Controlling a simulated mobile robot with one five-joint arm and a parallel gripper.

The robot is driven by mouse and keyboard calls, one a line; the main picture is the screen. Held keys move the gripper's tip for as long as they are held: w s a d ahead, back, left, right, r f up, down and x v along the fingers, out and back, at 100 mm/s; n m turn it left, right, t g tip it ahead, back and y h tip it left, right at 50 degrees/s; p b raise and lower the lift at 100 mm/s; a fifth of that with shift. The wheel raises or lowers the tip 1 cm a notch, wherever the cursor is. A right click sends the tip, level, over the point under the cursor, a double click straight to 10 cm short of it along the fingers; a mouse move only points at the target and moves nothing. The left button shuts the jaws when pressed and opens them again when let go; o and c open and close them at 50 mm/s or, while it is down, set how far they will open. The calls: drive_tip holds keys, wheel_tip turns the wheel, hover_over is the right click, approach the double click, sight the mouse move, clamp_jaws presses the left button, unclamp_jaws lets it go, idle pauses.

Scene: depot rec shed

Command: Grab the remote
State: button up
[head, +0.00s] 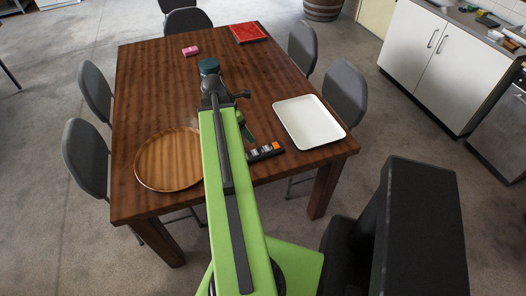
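A dark, narrow object with grey and orange parts on top, apparently the remote (265,152), lies near the front edge of the brown wooden table (155,100). It is just right of my green arm, between a round wooden tray and a white tray. My arm reaches out over the table. Its dark joints show near the table's middle, and a green and black part hangs behind the arm, just beyond the remote. My gripper is mostly hidden by the arm, and its fingers cannot be made out.
The round wooden tray (169,160) is left of my arm; the white tray (309,121) is right. A dark teal round thing (209,66), a pink block (190,51) and a red tray (247,32) are farther back. Grey chairs (345,92) flank the table. White cabinets (433,55) stand right.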

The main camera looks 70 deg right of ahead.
drive_tip(key=b, duration=1.2)
hover_over(262, 151)
drive_tip(key=w+a, duration=0.2)
wheel_tip(262, 151, down, 12)
drive_tip(key=shift+s+r, duration=0.15)
drive_tip(key=shift+r, duration=0.1)
drive_tip(key=shift+s+d+f, duration=0.1)
drive_tip(key=b+x, duration=0.4)
drive_tip(key=x, duration=0.1)
drive_tip(key=shift+d, duration=0.2)
drive_tip(key=shift+c, duration=0.3)
drive_tip(key=c, duration=1.6)
drive_tip(key=shift+r, duration=0.25)
